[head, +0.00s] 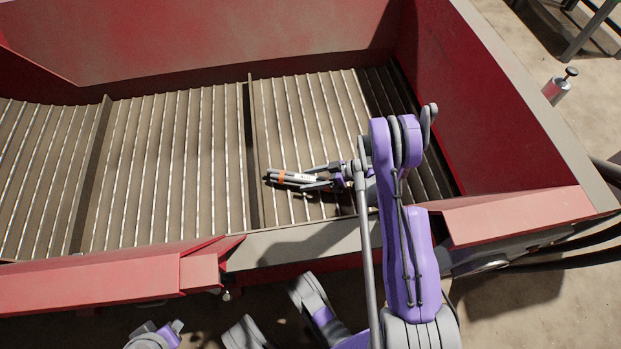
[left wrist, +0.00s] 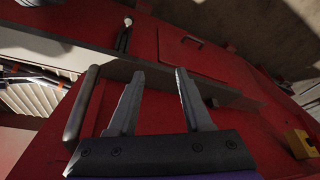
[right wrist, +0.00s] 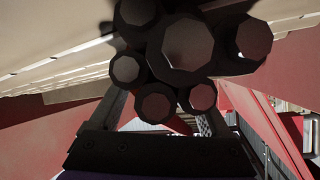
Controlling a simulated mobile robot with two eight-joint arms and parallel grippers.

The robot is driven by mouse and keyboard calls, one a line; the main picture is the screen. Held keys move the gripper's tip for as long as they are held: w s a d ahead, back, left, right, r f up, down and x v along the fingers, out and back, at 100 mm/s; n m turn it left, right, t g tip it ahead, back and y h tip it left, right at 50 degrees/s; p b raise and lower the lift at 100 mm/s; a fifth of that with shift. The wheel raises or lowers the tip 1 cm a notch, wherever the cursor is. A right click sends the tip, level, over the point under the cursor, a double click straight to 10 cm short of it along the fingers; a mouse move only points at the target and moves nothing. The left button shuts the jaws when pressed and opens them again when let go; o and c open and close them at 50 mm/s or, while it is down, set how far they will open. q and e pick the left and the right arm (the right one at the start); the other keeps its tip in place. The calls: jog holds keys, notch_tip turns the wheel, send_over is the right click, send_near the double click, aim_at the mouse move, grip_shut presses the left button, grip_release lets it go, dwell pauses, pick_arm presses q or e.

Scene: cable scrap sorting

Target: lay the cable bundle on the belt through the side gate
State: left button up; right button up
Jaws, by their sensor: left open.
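The cable bundle (head: 285,177), dark cables with an orange band, is low over the ribbed belt (head: 180,150), inside the side wall. I cannot tell whether it touches the belt. My right arm reaches over the sill of the side gate (head: 300,241). My right gripper (head: 306,179) has its fingers around the bundle and looks shut on it. In the right wrist view the bundle's cable ends (right wrist: 185,50) fill the space between the fingers and hide the fingertips. My left gripper (left wrist: 160,76) is open and empty in front of a red panel, outside the belt.
Red walls (head: 200,35) close the belt at the back and right. Red ledges flank the gate, one left (head: 110,285) and one right (head: 520,215). Dark raised bars (head: 249,150) cross the belt. The belt left of the bundle is clear. A grey handle (left wrist: 82,103) stands beside my left gripper.

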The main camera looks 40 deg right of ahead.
jog(key=shift+o, duration=0.6)
jog(key=p+v, duration=0.3)
jog(key=v, duration=0.8)
jog(key=shift+s+d+r, duration=0.15)
jog(key=shift+s+d, duration=0.05)
jog(key=shift+r, duration=0.2)
jog(key=w+a+r+m+g+h, duration=0.2)
jog(key=a+r+m+g+h, duration=0.2)
jog(key=a+r, duration=0.95)
jog(key=s+a+r+m+h, duration=0.1)
jog(key=s+a+r+h, duration=0.1)
jog(key=s+a, duration=0.3)
jog(key=s+a+r+m+h, duration=0.1)
jog(key=s+a+r+h, duration=0.2)
jog(key=s, duration=0.7)
notch_tip(320, 180, up, 2)
jog(key=shift+s+a+r+m+h, duration=0.15)
jog(key=shift+a+m+h, duration=0.15)
jog(key=shift+a, duration=0.9)
